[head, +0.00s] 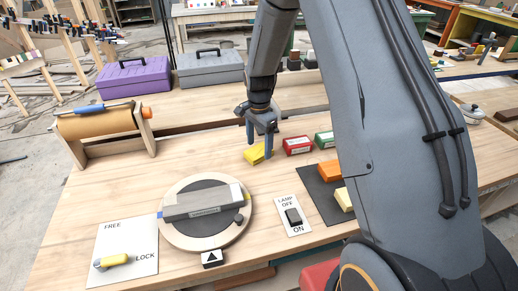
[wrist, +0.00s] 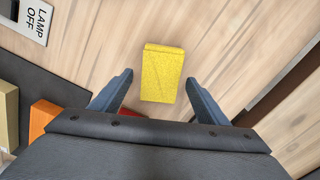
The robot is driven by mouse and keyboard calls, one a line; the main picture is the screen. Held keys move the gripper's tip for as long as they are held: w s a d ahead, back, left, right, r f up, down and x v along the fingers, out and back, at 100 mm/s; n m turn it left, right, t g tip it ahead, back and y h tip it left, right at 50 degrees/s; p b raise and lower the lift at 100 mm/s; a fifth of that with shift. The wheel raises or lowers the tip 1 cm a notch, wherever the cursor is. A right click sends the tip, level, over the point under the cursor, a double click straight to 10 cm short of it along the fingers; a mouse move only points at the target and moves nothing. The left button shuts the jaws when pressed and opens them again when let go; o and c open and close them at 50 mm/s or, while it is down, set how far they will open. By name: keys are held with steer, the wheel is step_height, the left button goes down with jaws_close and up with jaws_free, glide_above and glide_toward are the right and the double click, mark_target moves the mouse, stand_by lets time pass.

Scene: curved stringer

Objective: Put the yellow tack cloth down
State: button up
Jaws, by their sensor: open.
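The yellow tack cloth (head: 254,155) is a small folded yellow block on the wooden workbench. My gripper (head: 260,156) is directly over it in the head view, fingers pointing down. In the wrist view the yellow tack cloth (wrist: 162,73) lies flat on the wood just beyond and between the two spread fingers of my gripper (wrist: 163,95). The fingers are open, with a gap on each side of the cloth. Part of the cloth is hidden behind a finger in the head view.
A red box (head: 297,145) and a green box (head: 325,139) stand right of the cloth. A dark mat (head: 318,196) with an orange block (head: 329,170) lies nearer, beside the lamp switch (head: 293,216). A round turntable (head: 206,240) is at front left. Wood left of the cloth is clear.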

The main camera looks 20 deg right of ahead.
mark_target(259, 151)
step_height(259, 151, up, 9)
steer(key=b, duration=0.2)
steer(key=s+r+n+t, duration=0.1)
steer(key=s+n, duration=1.2)
steer(key=s, duration=1.2)
steer(key=shift+b, duration=0.3)
steer(key=shift+o, duration=0.4)
